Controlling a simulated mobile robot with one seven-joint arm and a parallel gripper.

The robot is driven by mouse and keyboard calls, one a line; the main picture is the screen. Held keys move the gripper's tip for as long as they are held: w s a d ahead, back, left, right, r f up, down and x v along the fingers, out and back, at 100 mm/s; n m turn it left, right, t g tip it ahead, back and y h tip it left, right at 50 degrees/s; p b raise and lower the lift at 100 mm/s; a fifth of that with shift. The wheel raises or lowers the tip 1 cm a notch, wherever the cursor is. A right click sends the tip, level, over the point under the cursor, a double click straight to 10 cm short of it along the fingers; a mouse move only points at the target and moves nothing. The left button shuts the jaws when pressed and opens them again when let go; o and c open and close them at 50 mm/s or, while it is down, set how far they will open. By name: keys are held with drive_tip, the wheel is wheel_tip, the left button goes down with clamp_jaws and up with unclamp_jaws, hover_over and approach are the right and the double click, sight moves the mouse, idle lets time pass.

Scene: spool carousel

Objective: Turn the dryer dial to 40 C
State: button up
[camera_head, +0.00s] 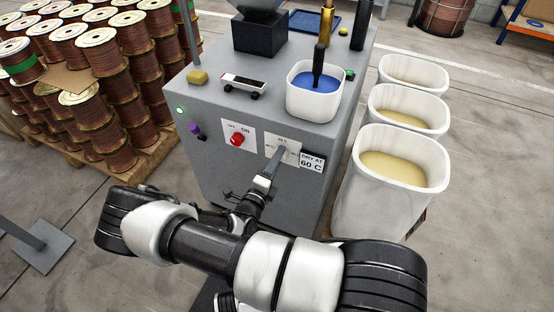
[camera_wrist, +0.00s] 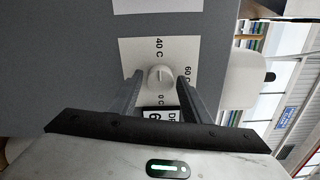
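The dryer dial (camera_wrist: 161,77) is a round pale knob on a white plate (camera_wrist: 129,52) on the grey machine front. In the wrist view, 40 C is printed above the knob and 60 C to its right. A third label below is partly hidden. I cannot tell clearly which mark the dial points to. My gripper (camera_wrist: 158,82) is open, its two fingers on either side of the knob with gaps visible. In the head view my gripper (camera_head: 275,164) reaches the plate (camera_head: 290,146) and hides the dial. A sign (camera_head: 311,161) beside it reads DRY AT 60 C.
A red switch (camera_head: 237,139) and a purple knob (camera_head: 195,129) are left of the dial. The grey machine top (camera_head: 222,111) holds a white tub (camera_head: 315,105) of blue material. White bins (camera_head: 360,200) stand close on the right; copper spools (camera_head: 97,130) stand left.

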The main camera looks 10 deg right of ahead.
drive_tip(key=shift+o, duration=0.5)
drive_tip(key=p+v, duration=0.1)
drive_tip(key=v, duration=1.6)
drive_tip(key=shift+s+a, duration=0.15)
